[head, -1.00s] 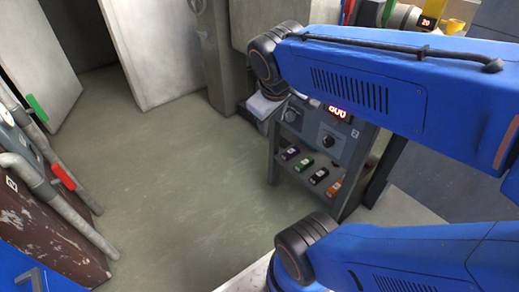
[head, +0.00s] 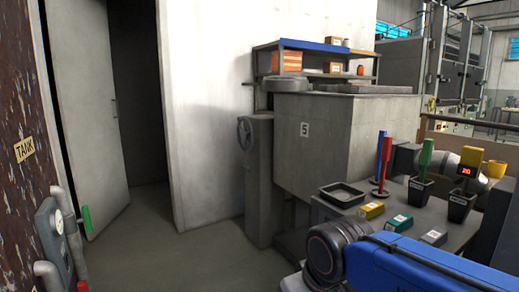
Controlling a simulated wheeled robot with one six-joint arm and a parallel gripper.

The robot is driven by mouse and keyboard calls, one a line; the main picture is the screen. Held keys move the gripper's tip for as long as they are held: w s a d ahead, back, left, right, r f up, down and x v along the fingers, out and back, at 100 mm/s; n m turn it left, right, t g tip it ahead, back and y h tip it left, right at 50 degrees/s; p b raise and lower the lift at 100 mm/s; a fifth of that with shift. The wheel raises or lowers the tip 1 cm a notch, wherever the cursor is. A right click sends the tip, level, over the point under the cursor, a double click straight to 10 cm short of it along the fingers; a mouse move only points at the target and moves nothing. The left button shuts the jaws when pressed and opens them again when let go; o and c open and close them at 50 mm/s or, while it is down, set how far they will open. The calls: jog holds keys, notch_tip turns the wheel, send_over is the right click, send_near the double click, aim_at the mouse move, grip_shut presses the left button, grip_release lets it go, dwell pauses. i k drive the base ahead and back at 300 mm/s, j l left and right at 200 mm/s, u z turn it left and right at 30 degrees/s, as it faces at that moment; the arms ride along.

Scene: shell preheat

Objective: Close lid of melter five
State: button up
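Melter five is the big grey box (head: 345,145) right of the middle, with a plate marked 5 (head: 304,129) on its side. A flat grey slab (head: 370,88) shows along its top, and a round grey disc (head: 289,84) sits at its upper left. I cannot tell which is the lid or whether the opening is covered. A grey post with a handwheel (head: 243,132) stands at the melter's left. My gripper is not in view; only my blue arm shows at the lower right, apart from the melter in the picture.
A bench in front of the melter holds a dark tray (head: 342,194), small coloured blocks (head: 371,210), red and blue upright tools (head: 384,160) and black pots (head: 420,190). A shelf (head: 320,47) hangs behind. The floor (head: 190,262) at lower left is clear.

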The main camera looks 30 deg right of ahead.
aim_at(281, 83)
jog(key=i, duration=1.05)
